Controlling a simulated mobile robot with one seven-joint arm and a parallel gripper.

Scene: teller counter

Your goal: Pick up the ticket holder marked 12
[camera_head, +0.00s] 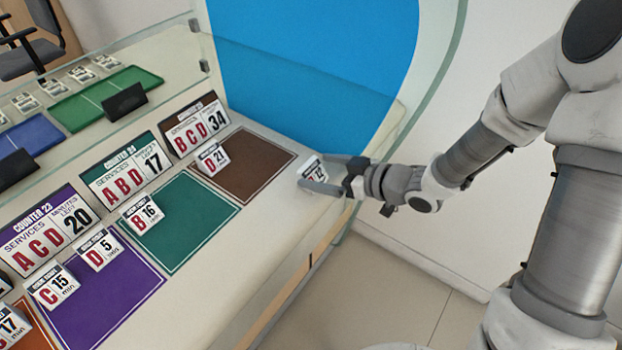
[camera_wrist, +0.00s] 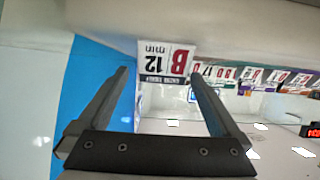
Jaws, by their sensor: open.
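The ticket holder marked 12 (camera_head: 313,171) is a small white card stand with a dark top strip, standing on the bare counter right of the brown mat. In the wrist view my gripper (camera_wrist: 160,72) is open, with one finger on each side of the holder. I cannot tell whether either finger touches it.
Other ticket holders stand left along the counter: D 21 (camera_head: 212,158), B 16 (camera_head: 141,213), D 5 (camera_head: 98,249) and C 15 (camera_head: 55,288). Behind them are larger counter signs, such as Counter 24 (camera_head: 125,172). A glass screen (camera_head: 300,85) rises behind. The counter's front edge (camera_head: 300,265) is near.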

